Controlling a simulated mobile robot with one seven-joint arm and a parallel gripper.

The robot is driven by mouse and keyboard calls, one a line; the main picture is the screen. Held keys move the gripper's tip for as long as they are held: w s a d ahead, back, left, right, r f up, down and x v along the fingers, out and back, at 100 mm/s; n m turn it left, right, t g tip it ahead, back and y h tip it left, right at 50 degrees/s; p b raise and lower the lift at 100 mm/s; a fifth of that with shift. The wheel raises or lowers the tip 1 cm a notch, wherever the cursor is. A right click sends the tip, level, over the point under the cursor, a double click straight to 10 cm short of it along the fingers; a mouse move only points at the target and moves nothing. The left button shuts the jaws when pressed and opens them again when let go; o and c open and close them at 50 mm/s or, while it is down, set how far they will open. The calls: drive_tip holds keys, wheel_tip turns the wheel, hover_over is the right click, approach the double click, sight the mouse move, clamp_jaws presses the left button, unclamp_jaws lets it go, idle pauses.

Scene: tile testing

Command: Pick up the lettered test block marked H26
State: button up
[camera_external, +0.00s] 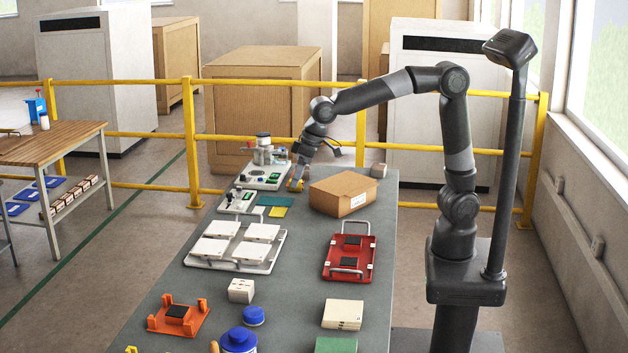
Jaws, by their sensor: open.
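I cannot read the marking H26 on anything in this view. A small white block (241,290) with faint dark marks stands on the grey table, near its left edge. My gripper (296,184) is low over the far part of the table, open and pointing down. It is between the test device (262,175) and the cardboard box (343,194). A small orange-yellow patch shows at its fingertips; I cannot tell whether that is a separate thing. The space between the fingers is too small to make out.
A white tray with pale tiles (274,261), a red tray (368,277), an orange fixture (159,323), a blue-lidded jar (238,341) and a cream stack (343,313) crowd the grey table (293,303). Yellow railings (190,140) run behind it.

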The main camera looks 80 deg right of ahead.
drive_tip(key=w+a+f, duration=0.5)
drive_tip(key=w+a, duration=0.1)
drive_tip(key=a, duration=0.4)
drive_tip(key=g, duration=0.1)
approach(242, 284)
drive_tip(key=shift+d, duration=0.25)
drive_tip(key=shift+a+f, duration=0.15)
drive_tip(key=x, duration=0.5)
drive_tip(key=shift+f, duration=0.2)
drive_tip(key=x, duration=0.5)
drive_tip(key=shift+w+a, duration=0.15)
drive_tip(key=shift+a, duration=0.1)
drive_tip(key=c, duration=1.1)
